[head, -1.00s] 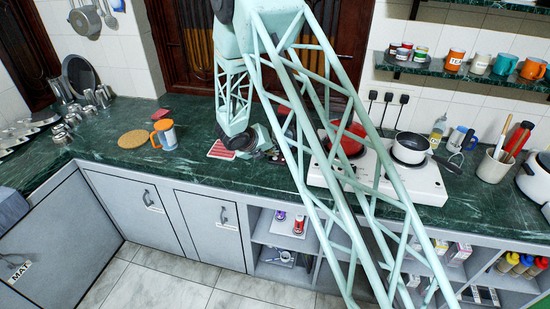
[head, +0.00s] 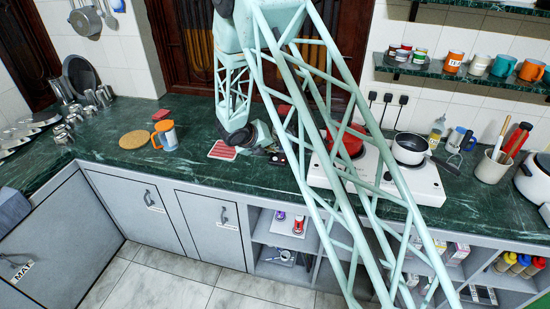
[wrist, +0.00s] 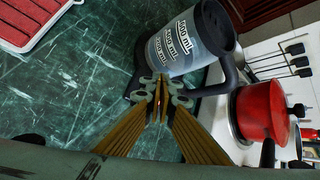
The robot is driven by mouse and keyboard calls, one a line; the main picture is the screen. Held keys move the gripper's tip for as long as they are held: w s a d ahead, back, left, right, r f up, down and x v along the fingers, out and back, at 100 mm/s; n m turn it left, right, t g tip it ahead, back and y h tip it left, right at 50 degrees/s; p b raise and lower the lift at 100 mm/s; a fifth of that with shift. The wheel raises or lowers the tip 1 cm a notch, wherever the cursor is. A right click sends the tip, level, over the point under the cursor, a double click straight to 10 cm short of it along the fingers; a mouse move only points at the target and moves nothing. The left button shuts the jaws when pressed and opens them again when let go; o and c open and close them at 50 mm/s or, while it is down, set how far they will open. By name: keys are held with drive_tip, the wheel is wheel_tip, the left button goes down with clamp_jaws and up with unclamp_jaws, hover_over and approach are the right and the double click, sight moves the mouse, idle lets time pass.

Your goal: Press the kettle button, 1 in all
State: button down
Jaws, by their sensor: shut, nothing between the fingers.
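In the wrist view, a grey kettle (wrist: 180,45) with printed mL marks and a black handle (wrist: 224,72) stands on the green counter at top centre. My gripper (wrist: 160,92) is shut and empty, with its fingertips close to the kettle's lower part and black base. I cannot tell whether they touch it. A small red spot shows between the fingertips; the kettle button itself cannot be made out clearly. In the head view, my arm largely hides the kettle and the gripper.
A red pot (wrist: 263,110) stands on the white stove (head: 420,182), to the right of the kettle. A red-and-white striped mat (head: 222,151) lies left of my wrist.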

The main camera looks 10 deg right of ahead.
sight(274, 159)
drive_tip(key=shift+r+p, duration=0.95)
drive_tip(key=shift+r, duration=0.7)
drive_tip(key=shift+r, duration=0.1)
drive_tip(key=shift+s+d+r, duration=0.1)
drive_tip(key=shift+d+r, duration=0.05)
drive_tip(key=shift+r, duration=0.05)
drive_tip(key=s+d+r+m+g+b, duration=0.1)
drive_tip(key=s+d+r+m, duration=0.4)
drive_tip(key=s+r, duration=0.4)
drive_tip(key=s+d+r+m+g, duration=0.1)
drive_tip(key=s+d+r+m, duration=0.1)
drive_tip(key=s+r+m, duration=0.65)
drive_tip(key=s+d+r+m+g+b, duration=0.1)
drive_tip(key=s+d+r+m, duration=0.3)
drive_tip(key=s+r, duration=0.5)
drive_tip(key=s+a+r+m+y, duration=0.2)
drive_tip(key=s+m, duration=0.4)
drive_tip(key=s, duration=0.6)
drive_tip(key=s+a+r+m+y+b, duration=0.1)
drive_tip(key=s+a+r+m, duration=0.3)
drive_tip(key=s, duration=0.9)
drive_tip(key=s+a+r+m+y, duration=0.3)
drive_tip(key=s+m, duration=0.5)
drive_tip(key=s, duration=0.5)
drive_tip(key=shift+a+r+y, duration=0.25)
drive_tip(key=shift+a+y, duration=0.05)
drive_tip(key=shift+a, duration=0.5)
